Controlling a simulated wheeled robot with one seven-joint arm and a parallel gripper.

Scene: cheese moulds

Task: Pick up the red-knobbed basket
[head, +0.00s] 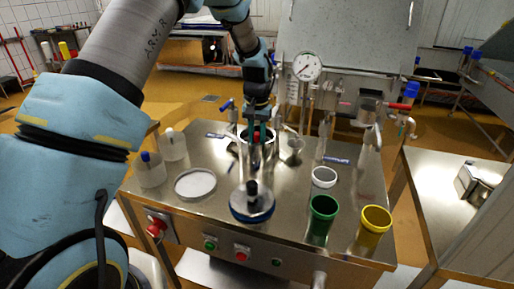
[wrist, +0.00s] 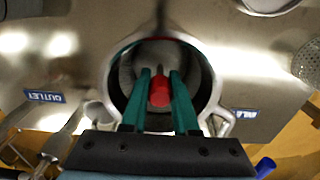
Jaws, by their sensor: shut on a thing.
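My gripper (wrist: 159,82) has its two green fingers on either side of a red knob (wrist: 160,91) and is shut on it. The knob belongs to the red-knobbed basket (wrist: 150,58), whose pale round body shows below the fingers, inside a round metal vessel (wrist: 112,85) with side handles. In the head view, my gripper (head: 257,143) points down at the vessel near the back middle of the steel table, with a bit of red between the fingers. The basket's body is mostly hidden there. I cannot tell whether it is lifted clear of its seat.
Translucent moulds with a blue knob (head: 151,170) and a white knob (head: 173,146) stand at left, near a white disc (head: 195,184). A blue-rimmed, dark-knobbed piece (head: 252,206) is in front. Green (head: 320,218), yellow (head: 373,225) and white (head: 323,178) cups stand right. Valves and a gauge (head: 308,67) rise behind.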

